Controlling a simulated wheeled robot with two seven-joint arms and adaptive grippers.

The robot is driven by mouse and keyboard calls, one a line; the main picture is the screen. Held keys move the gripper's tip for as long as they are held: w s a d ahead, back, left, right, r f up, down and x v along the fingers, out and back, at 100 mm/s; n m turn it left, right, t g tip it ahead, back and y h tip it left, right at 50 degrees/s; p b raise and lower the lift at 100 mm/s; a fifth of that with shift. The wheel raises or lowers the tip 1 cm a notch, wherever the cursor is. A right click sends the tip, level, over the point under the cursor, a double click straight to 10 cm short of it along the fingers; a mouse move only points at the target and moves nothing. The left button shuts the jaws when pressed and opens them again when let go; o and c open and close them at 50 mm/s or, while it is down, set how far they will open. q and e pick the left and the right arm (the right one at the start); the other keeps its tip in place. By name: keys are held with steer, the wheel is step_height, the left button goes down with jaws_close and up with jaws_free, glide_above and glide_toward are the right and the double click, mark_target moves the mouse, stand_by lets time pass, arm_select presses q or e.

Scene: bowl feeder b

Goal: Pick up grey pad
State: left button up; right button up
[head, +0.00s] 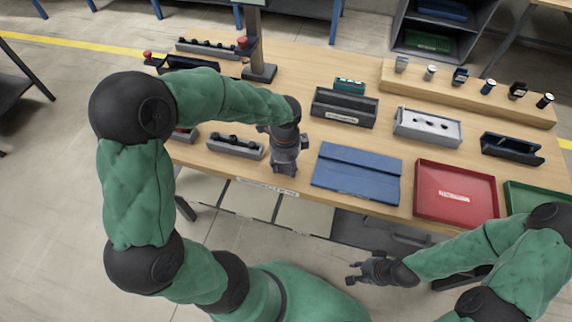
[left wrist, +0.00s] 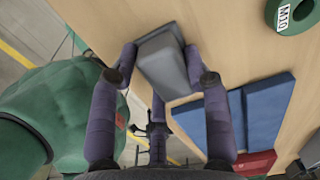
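The grey pad (left wrist: 165,65) shows in the left wrist view as a grey block on the wooden table, near its front edge. My left gripper (left wrist: 160,62) is open, with one finger on each side of the pad; whether the fingertips touch it is unclear. In the head view my left gripper (head: 284,168) points down at the table's front edge, left of the blue folded mat, and the pad is hidden behind it. My right gripper (head: 356,272) is empty and open, in front of the table and below its edge.
The blue mat (head: 357,172) lies just right of my left gripper, then a red tray (head: 455,190). A grey holder (head: 236,147) stands to the left. A green ring marked M10 (left wrist: 291,14) shows in the wrist view. Dark and grey bins (head: 428,128) stand behind.

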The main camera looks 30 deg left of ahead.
mark_target(287, 166)
stand_by(0.3)
arm_select(q)
steer(key=shift+r, duration=0.45)
steer(key=r, duration=0.1)
steer(key=r+p, duration=0.1)
steer(key=r, duration=0.1)
steer(key=shift+s+d+r, duration=0.15)
steer(key=shift+d, duration=0.2)
steer(key=s+d+r+p, duration=0.4)
steer(key=s+d+r, duration=0.3)
steer(key=d, duration=0.4)
steer(key=shift+r, duration=0.9)
steer(key=shift+f, duration=0.1)
